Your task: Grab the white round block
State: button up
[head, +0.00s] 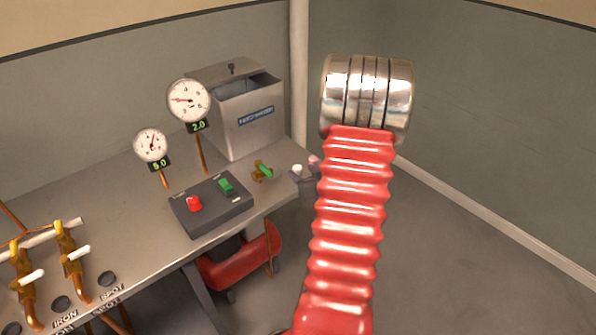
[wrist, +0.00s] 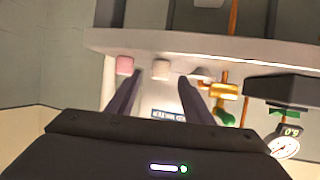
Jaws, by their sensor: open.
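A small whitish block (wrist: 161,67) sits near the table edge in the wrist view, between and just beyond my gripper's fingertips (wrist: 155,79). My dark gripper fingers are spread apart with nothing held between them. In the head view, a small white block (head: 297,169) shows at the table's right end, beside my red arm. The arm hides most of the gripper there. I cannot tell clearly which pale block is round.
A brass valve with a green handle (head: 263,170) stands close to the blocks. The table (head: 115,185) also bears a dark switch box (head: 212,206), two gauges and a metal bin (head: 252,125). A red seat (head: 240,260) is under the edge. Floor on the right is clear.

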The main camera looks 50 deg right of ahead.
aim_at(300, 170)
jog(key=shift+x, duration=1.55)
jog(key=c, duration=1.1)
jog(key=shift+r, duration=0.1)
jog(key=shift+c, duration=0.2)
notch_tip(300, 170, up, 10)
